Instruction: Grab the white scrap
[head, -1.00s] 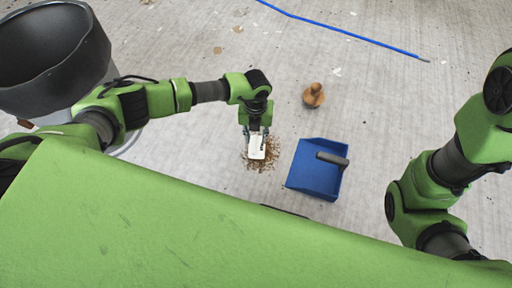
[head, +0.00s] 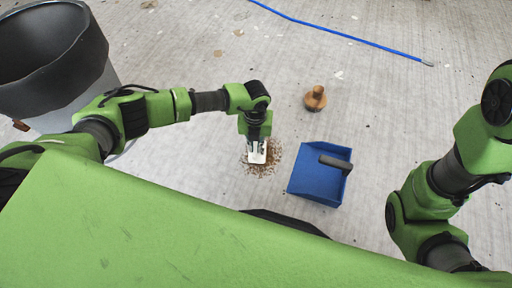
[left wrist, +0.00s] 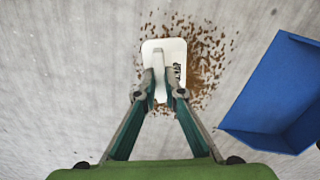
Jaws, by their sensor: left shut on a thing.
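The white scrap (head: 257,159) is a small flat white piece with rounded corners and a raised ridge. It is at the brown crumbs on the floor in the head view. In the left wrist view the scrap (left wrist: 163,46) shows between and beyond the fingertips. My left gripper (head: 257,146) points down and is shut on the scrap's ridge, one finger on each side; it also shows in the left wrist view (left wrist: 161,89). I cannot tell whether the scrap touches the floor. My right arm shows at the right, but its gripper is out of view.
Brown crumbs (head: 273,158) lie scattered around the scrap. A blue dustpan (head: 312,184) with a dark handle stands just right of them. A brown knob-shaped object (head: 315,99), a blue hose (head: 345,35) and a large dark bin (head: 50,85) are farther off.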

